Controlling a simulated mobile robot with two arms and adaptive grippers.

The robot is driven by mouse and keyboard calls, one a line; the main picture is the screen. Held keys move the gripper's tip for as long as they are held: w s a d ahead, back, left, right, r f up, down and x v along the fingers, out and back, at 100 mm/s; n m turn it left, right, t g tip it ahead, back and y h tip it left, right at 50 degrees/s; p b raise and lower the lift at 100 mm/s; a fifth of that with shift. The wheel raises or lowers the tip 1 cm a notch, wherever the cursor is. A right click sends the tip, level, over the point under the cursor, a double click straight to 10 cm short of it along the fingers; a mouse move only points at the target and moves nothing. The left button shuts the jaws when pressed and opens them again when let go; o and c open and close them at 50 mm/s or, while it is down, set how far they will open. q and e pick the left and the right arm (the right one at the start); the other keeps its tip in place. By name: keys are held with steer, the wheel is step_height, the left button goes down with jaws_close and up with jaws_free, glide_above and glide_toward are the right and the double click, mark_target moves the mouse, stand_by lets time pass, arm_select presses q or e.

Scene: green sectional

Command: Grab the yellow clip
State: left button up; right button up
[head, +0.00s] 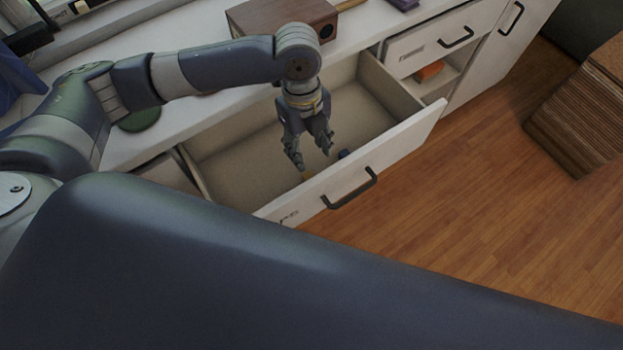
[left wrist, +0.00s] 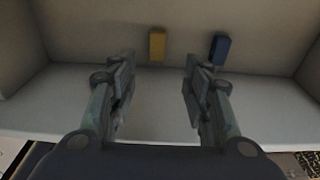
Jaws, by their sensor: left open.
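The yellow clip (left wrist: 157,45) lies in the open drawer, near the drawer's front wall, in the left wrist view. In the head view only a small yellowish bit of it (head: 306,175) shows by my gripper's fingertips. A blue clip (left wrist: 219,48) lies to its right in the left wrist view; it shows dark in the head view (head: 344,154). My left gripper (head: 312,160) reaches down into the drawer with its fingers apart and nothing between them. In the left wrist view the yellow clip appears beyond the gap between the fingers. My right gripper is not in view.
The open drawer's front panel (head: 413,138) with a black handle (head: 350,189) stands close by the gripper. A brown wooden box (head: 262,20) sits on the white counter above. Another drawer (head: 436,45) at the right is partly open, with an orange object (head: 430,70) below it.

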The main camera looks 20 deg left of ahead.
arm_select(q)
steer(key=f, duration=0.7)
steer(key=s+f, duration=0.1)
steer(key=f, duration=0.2)
steer(key=shift+s+d+f, duration=0.1)
steer(key=shift+d+f, duration=0.25)
steer(key=shift+f, duration=0.05)
steer(key=c, duration=0.8)
